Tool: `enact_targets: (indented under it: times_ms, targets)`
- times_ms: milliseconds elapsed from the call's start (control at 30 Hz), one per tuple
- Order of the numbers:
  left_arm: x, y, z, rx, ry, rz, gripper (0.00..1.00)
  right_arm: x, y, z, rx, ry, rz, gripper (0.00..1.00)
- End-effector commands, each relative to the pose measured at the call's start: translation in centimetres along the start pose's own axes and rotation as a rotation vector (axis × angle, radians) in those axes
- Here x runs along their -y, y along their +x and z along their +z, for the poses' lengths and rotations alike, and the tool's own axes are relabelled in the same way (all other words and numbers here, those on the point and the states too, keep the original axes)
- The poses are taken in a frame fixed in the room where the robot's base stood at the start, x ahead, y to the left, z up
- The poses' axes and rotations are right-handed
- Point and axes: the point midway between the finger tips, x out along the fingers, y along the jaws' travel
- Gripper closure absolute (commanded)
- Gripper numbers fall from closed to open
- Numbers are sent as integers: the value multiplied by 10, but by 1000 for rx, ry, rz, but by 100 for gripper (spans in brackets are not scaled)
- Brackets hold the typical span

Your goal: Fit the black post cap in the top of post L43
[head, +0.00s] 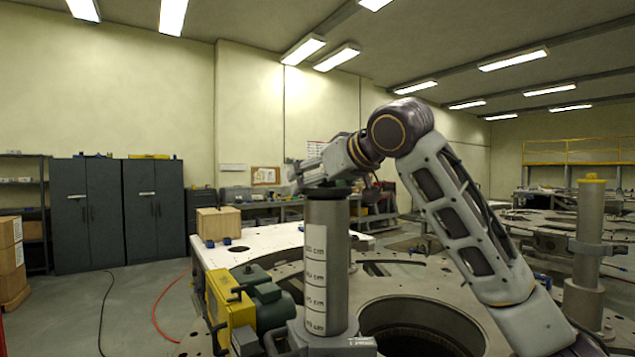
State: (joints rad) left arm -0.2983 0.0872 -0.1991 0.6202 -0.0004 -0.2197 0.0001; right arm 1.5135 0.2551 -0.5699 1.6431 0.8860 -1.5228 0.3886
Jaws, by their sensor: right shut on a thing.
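A grey metal post (327,235) with a white centimetre scale on its side stands upright on the turret plate in the head view. No L43 mark is readable on it. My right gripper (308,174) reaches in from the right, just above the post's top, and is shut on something. A dark piece (328,191), which looks like the black post cap, shows between the gripper and the post top. It is mostly hidden, and I cannot tell how deep it sits in the post. My left gripper is not in view.
The turret plate (262,255) has a large round opening right of the post. A yellow and green machine (240,305) stands close at the left. Another post (590,235) with a yellow top stands at the right. A wooden box (219,224) sits behind.

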Motion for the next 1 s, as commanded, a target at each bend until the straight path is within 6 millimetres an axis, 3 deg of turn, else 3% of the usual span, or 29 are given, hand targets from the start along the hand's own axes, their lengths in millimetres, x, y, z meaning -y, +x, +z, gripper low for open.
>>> enact_targets:
  times_ms: [667,700,733,1000]
  targets:
    - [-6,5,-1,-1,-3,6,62,0,3,8,-1,0,0,45]
    - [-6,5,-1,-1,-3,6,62,0,3,8,-1,0,0,12]
    - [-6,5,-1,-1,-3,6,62,0,3,7,-1,0,0,8]
    - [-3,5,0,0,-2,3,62,0,3,7,0,0,0,7]
